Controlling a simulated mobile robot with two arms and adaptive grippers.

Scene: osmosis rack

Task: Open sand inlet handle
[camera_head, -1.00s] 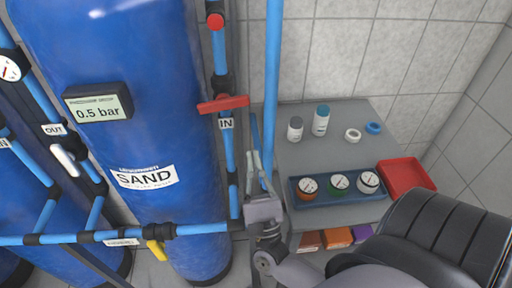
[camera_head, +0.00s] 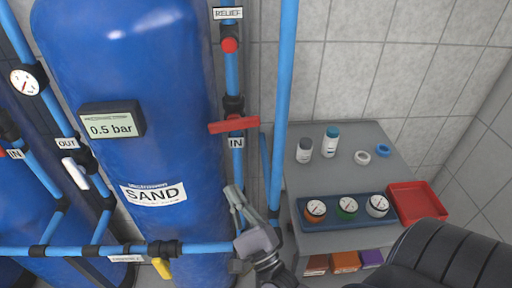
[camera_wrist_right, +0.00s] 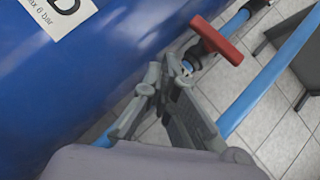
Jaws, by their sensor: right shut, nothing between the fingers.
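The red sand inlet handle (camera_head: 234,126) sits crosswise on the blue vertical pipe just above the IN label (camera_head: 236,142), right of the blue SAND tank (camera_head: 160,95). It also shows in the right wrist view (camera_wrist_right: 217,40), ahead of the fingertips and apart from them. My right gripper (camera_head: 236,192) is below the handle, in front of the lower pipe, with its fingers pointing up. In the right wrist view the fingertips (camera_wrist_right: 163,72) are close together with nothing held. My left gripper is not in view.
A grey table (camera_head: 345,150) at right holds bottles, rings, a blue tray (camera_head: 307,224) of gauges and a red tray (camera_head: 425,199). A second vertical blue pipe (camera_head: 283,100) stands right of the inlet pipe. A horizontal pipe (camera_head: 210,247) with a yellow handle (camera_head: 161,267) runs low.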

